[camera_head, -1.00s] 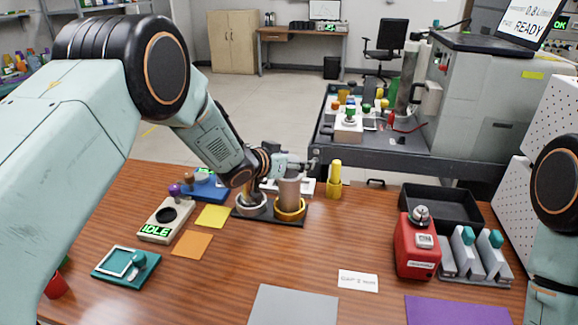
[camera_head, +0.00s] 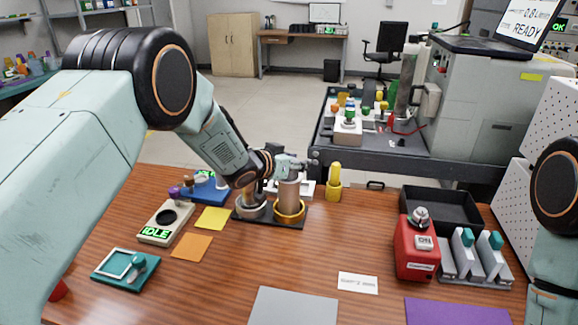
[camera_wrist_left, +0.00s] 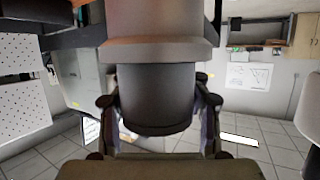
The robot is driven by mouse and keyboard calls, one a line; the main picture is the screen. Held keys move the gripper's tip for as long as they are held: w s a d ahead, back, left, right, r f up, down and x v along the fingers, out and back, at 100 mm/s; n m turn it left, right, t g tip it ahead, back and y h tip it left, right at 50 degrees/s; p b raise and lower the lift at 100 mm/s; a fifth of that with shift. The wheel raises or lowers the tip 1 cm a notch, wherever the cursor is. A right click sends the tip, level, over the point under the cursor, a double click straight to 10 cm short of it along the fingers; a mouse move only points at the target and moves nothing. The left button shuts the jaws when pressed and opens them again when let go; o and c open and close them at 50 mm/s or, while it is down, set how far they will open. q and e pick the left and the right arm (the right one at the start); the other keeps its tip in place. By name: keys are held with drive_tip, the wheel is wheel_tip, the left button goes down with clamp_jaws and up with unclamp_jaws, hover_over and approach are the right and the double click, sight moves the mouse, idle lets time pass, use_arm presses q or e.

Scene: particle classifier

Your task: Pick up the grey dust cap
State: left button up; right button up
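The dust cap (camera_wrist_left: 156,98) is a dark grey cylinder large in the left wrist view, joined to a wider brownish-grey body (camera_wrist_left: 155,30). That view looks upside down. In the head view the grey-brown cylinder (camera_head: 289,194) stands upright in a gold ring (camera_head: 289,213); its top is hidden by my gripper. My left gripper (camera_head: 292,168) is at the cylinder's top. Its fingers flank the cap closely in the wrist view (camera_wrist_left: 158,122); I cannot tell whether they touch it. My right gripper is out of view.
A silver ring (camera_head: 250,210) shares the dark base just left. A yellow bottle (camera_head: 334,182) stands close on the right. A blue block (camera_head: 208,190), yellow mat (camera_head: 212,218) and beige IDLE device (camera_head: 160,228) lie left. A red device (camera_head: 414,250) stands right. The front middle table is fairly clear.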

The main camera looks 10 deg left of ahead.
use_arm(q)
drive_tip(key=shift+c, duration=1)
drive_tip(key=shift+r, duration=0.1)
